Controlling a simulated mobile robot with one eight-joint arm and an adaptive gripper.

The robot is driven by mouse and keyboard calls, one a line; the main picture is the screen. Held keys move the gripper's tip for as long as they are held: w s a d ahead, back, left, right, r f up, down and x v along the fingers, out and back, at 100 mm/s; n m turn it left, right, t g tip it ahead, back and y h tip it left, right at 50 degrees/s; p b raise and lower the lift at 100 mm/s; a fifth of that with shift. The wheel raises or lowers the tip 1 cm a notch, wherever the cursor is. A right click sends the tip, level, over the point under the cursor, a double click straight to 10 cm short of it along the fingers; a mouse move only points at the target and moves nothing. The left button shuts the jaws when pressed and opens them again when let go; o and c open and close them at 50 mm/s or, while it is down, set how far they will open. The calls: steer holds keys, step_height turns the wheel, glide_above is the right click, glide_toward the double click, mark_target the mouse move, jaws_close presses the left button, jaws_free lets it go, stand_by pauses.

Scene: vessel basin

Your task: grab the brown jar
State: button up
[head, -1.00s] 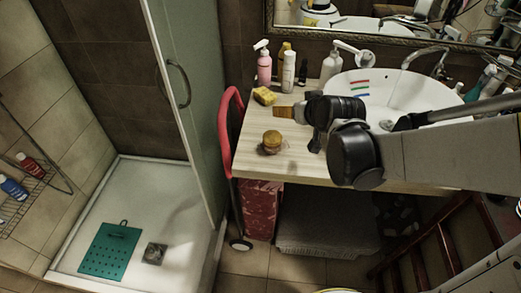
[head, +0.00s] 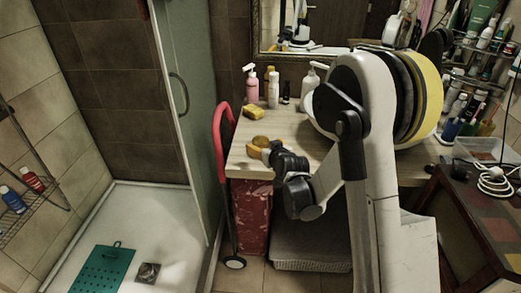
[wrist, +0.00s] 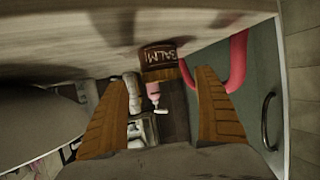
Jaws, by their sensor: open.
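The brown jar (head: 261,140) stands near the front left of the wooden counter, its tan lid showing beside my gripper (head: 254,151). In the head view, my gripper and wrist hide most of the jar's body. In the wrist view the scene is upside down, and the jar (wrist: 158,54) shows a dark brown body with a "BALM" label and a tan lid. My gripper (wrist: 162,80) is open, its two tan fingers spread wide. The jar lies between the fingertips in the picture, just ahead of them, with a gap on each side.
A yellow sponge (head: 254,111), a pink pump bottle (head: 251,85) and other bottles stand behind on the counter (head: 300,128). A red cart handle (head: 219,130) rises at the counter's left edge. My arm hides much of the basin.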

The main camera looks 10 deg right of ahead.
mark_target(262, 143)
steer(key=b+x, duration=0.2)
steer(key=x, duration=0.2)
steer(key=shift+w, duration=0.4)
steer(key=shift+c, duration=0.2)
steer(key=c, duration=1.3)
steer(key=shift+r, duration=0.1)
steer(key=shift+c, duration=0.2)
